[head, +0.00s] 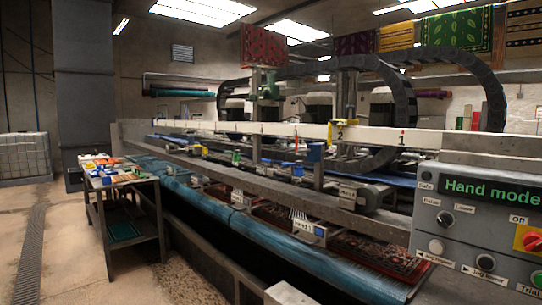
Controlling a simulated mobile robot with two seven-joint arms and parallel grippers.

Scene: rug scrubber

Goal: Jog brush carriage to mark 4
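The control panel (470,222) stands at the right edge, its green display (490,191) reading "Hand mode". Below are a white button (436,246), a black button (486,262) whose label seems to contain "Jog", and a red-and-yellow switch (529,238) labelled "Off". A pale rail (370,136) runs above the rug bed with small coloured marks; a red one (402,137) appears to read 1. A yellow piece (340,130) sits on the rail, apparently by mark 2. Farther marks are too small to read. Which part is the brush carriage is unclear. Neither gripper is in view.
A dark cart (124,190) with coloured items on top stands at the left. Black cable chains (402,92) arch above. A white tank (24,155) stands far left; the floor before it is clear.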

